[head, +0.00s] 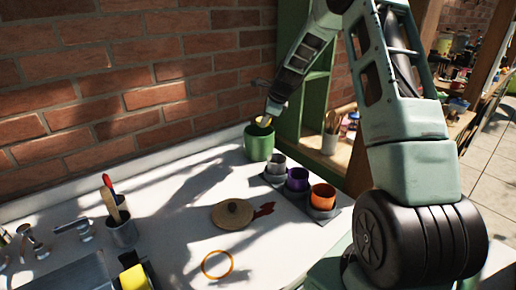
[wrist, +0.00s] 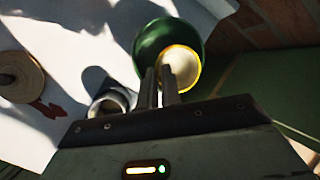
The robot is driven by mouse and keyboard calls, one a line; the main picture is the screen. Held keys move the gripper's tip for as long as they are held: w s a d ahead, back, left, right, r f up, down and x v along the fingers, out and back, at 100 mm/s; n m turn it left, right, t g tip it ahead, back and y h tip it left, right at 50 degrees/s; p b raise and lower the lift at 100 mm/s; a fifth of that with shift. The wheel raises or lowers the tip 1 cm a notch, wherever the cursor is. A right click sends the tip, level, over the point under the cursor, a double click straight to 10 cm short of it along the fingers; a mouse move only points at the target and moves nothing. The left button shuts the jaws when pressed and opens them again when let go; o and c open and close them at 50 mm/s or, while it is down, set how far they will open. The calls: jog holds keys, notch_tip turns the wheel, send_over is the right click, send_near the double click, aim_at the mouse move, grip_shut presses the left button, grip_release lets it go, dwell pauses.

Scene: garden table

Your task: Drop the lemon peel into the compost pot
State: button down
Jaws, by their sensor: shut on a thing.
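The lemon peel (wrist: 181,68) is a pale round piece with a yellow rim, seen in the wrist view at the tips of my gripper (wrist: 160,82). My gripper is shut on it. The green compost pot (head: 259,143) stands at the back of the white table against the brick wall. In the wrist view the dark green pot (wrist: 145,47) lies behind and beneath the peel, which overlaps its opening. In the head view my gripper (head: 266,117) is over the pot's mouth, with a bit of yellow showing there. The exact height above the rim is unclear.
A tray (head: 333,217) with grey, purple (head: 298,180) and orange (head: 323,197) cups stands right of the pot. A round wooden lid (head: 232,214), a red item (head: 264,210) and a yellow ring (head: 217,265) lie in front. Green shelving (head: 290,112) rises close on the right.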

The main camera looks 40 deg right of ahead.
notch_tip(320, 180, down, 3)
jog(key=shift+r+b, duration=0.2)
jog(key=shift+b, duration=0.45)
jog(key=c, duration=1.5)
grip_release()
jog(key=b+v, duration=0.2)
jog(key=v, duration=1.5)
jog(key=shift+r, duration=0.3)
jog(key=shift+a, duration=0.1)
